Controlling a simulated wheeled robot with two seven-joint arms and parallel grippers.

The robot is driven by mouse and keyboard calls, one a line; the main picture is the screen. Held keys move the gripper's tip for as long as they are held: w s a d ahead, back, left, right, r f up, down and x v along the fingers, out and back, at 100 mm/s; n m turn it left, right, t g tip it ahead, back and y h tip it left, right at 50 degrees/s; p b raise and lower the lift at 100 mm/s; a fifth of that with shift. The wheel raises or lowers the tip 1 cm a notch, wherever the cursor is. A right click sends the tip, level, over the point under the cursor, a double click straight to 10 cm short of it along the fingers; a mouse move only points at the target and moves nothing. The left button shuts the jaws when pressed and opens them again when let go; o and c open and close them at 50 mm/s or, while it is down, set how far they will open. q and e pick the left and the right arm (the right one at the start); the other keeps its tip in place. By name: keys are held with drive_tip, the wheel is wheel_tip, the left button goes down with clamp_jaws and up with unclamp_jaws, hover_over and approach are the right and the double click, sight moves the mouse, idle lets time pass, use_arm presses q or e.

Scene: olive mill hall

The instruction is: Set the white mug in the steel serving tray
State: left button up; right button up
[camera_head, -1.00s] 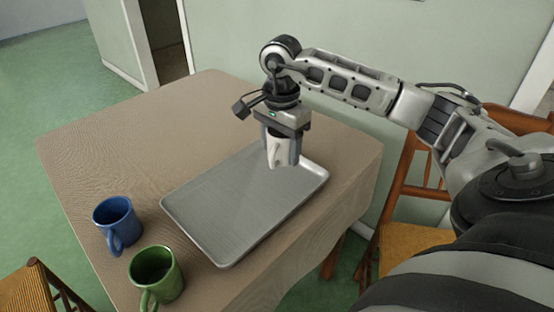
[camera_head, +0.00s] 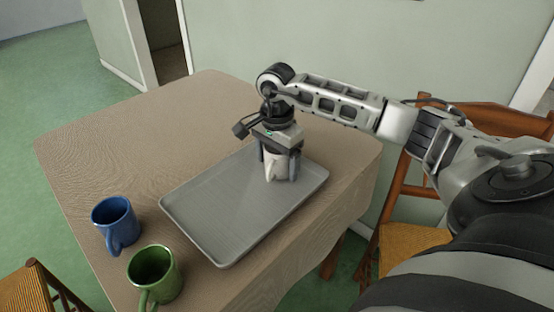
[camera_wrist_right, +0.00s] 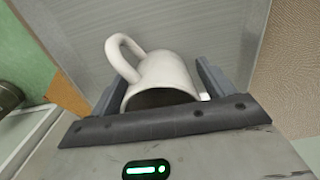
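The white mug (camera_head: 277,166) is upright in the back right part of the steel serving tray (camera_head: 225,213), and its base appears to rest on the tray floor. My right gripper (camera_head: 277,169) points down over the mug, with one finger on each side. In the right wrist view the mug (camera_wrist_right: 163,77) has its handle toward the upper left. Narrow gaps show between the mug and the fingers there, so the gripper (camera_wrist_right: 163,80) looks slightly open around it. My left gripper is not in view.
A blue mug (camera_head: 115,222) and a green mug (camera_head: 153,275) stand on the cloth-covered table (camera_head: 150,125) left of the tray. The tray's front left part is empty. A wooden chair (camera_head: 410,236) stands at the right, another (camera_head: 40,290) at the lower left.

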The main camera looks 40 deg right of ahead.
drive_tip(key=shift+r, duration=0.65)
wheel_tip(320, 180, up, 11)
drive_tip(key=shift+p, duration=0.45)
